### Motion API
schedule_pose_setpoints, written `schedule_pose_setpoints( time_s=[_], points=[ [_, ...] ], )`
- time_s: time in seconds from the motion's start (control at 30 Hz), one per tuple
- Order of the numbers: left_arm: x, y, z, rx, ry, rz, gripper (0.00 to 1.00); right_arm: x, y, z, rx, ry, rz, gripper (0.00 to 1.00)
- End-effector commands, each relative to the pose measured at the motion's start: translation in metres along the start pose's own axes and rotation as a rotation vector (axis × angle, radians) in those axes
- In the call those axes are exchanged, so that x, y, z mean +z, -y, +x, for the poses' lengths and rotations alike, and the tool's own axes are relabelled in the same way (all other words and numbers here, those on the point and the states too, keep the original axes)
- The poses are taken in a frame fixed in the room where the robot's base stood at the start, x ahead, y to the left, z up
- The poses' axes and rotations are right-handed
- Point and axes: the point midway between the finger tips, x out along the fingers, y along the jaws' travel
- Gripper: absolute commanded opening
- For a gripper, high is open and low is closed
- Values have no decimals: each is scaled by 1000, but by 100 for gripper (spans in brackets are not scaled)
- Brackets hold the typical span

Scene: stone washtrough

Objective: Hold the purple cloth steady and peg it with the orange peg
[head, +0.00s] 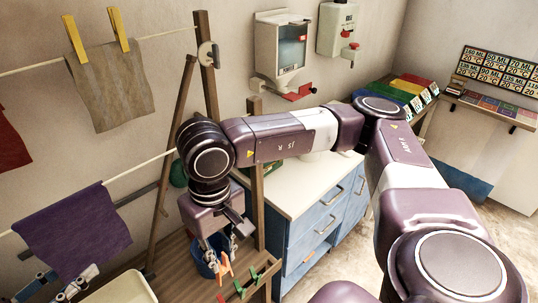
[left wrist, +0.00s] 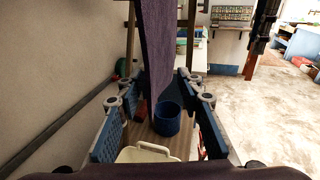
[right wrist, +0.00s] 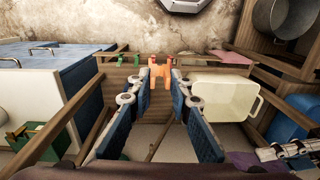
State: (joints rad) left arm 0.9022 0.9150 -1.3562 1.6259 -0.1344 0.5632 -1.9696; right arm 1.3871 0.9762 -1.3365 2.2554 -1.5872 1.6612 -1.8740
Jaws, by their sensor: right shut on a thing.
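The purple cloth (head: 72,232) hangs over the lower line at the left of the head view. In the left wrist view it hangs nearly edge-on (left wrist: 157,45). My left gripper (head: 62,288) is low by the cloth's bottom edge, partly hidden by it. Its fingers (left wrist: 154,88) are wide apart, with the cloth's lower end appearing between them; I see no contact. My right gripper (head: 222,250) is shut on the orange peg (head: 226,269), to the right of the cloth and apart from it. The peg also shows between the fingertips in the right wrist view (right wrist: 160,73).
A blue bucket (left wrist: 167,119) and a cream basin (right wrist: 222,88) stand below. Green pegs (head: 255,277) sit on a wooden rail near my right gripper. A beige cloth (head: 110,88) hangs by yellow pegs (head: 75,40) above. Wooden posts (head: 208,70) stand behind.

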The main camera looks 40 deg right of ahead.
Motion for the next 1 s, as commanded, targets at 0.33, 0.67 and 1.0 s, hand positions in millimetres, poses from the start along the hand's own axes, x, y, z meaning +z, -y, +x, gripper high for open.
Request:
schedule_pose_setpoints(
  time_s=[0.33,0.67,1.0],
  points=[
    [-1,0,35,0,1,2,34,0,0,12,0,0,0,0],
    [0,-1,38,1,0,2,34,0,0,12,0,0,0,0],
    [0,-1,38,1,0,1,3,0,0,12,0,0,0,0]
  ],
)
